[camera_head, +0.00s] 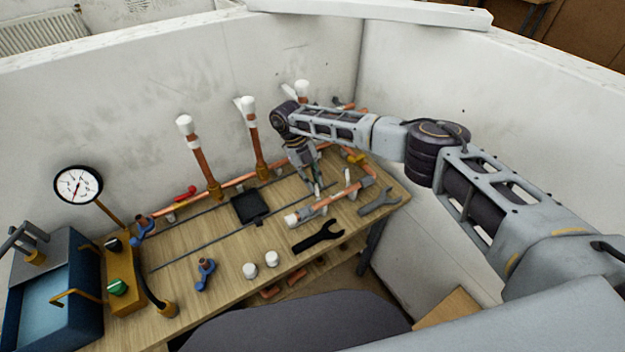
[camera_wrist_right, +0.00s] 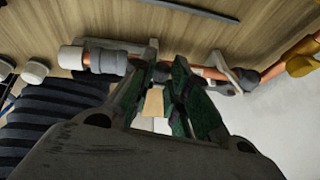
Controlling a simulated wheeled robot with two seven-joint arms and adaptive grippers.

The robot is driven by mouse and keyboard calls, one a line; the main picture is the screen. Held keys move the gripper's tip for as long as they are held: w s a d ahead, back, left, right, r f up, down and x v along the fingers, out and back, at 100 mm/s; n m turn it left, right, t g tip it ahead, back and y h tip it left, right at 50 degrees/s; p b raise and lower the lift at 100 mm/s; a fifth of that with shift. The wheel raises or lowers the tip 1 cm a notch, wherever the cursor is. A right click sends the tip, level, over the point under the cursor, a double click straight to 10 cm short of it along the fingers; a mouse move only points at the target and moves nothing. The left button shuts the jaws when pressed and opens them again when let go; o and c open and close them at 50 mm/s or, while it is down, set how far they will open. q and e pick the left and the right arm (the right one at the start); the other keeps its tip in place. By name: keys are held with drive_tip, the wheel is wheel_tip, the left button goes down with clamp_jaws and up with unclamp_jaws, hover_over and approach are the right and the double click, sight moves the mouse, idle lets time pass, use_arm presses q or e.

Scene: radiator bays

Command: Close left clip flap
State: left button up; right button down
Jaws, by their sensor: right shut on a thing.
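The short copper pipe (camera_head: 334,197) with a white end cap lies across pale grey clips near the right end of the bench. The left clip (camera_head: 313,211) shows under the pipe near the white cap. My right gripper (camera_head: 318,192) points down beside this pipe. In the right wrist view, its green-padded fingers (camera_wrist_right: 166,72) come down at the pipe between a grey clip part at left (camera_wrist_right: 110,45) and a grey clip at right (camera_wrist_right: 234,74). The fingers are shut on a small part, seemingly the left clip flap, mostly hidden between them. My left gripper is out of view.
A black wrench (camera_head: 318,237) and a grey wrench (camera_head: 380,202) lie near the bench's front edge. White caps (camera_head: 260,264) and a blue valve (camera_head: 206,274) are further left. Upright copper pipes (camera_head: 255,140) stand at the back. White walls enclose the right and rear.

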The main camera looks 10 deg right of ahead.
drive_tip(key=shift+r, duration=0.1)
idle(0.3)
drive_tip(key=shift+s+d+r+t+y+p, duration=0.2)
drive_tip(key=shift+s+t+y+p, duration=0.15)
drive_tip(key=shift+t+p, duration=0.65)
drive_tip(key=shift+s+d+t+y+p, duration=0.15)
drive_tip(key=shift+s+t+y+p, duration=0.1)
drive_tip(key=shift+s+t+p, duration=0.3)
drive_tip(key=shift+s+d+t+y, duration=0.1)
drive_tip(key=shift+s+t+y, duration=0.2)
drive_tip(key=shift+t, duration=0.45)
drive_tip(key=shift+s+d+m+t+y+b, duration=0.3)
drive_tip(key=shift+s+t+b, duration=0.25)
drive_tip(key=shift+t+b, duration=0.7)
drive_tip(key=shift+a, duration=0.1)
drive_tip(key=c, duration=1.3)
unclamp_jaws()
drive_tip(key=shift+c, duration=0.2)
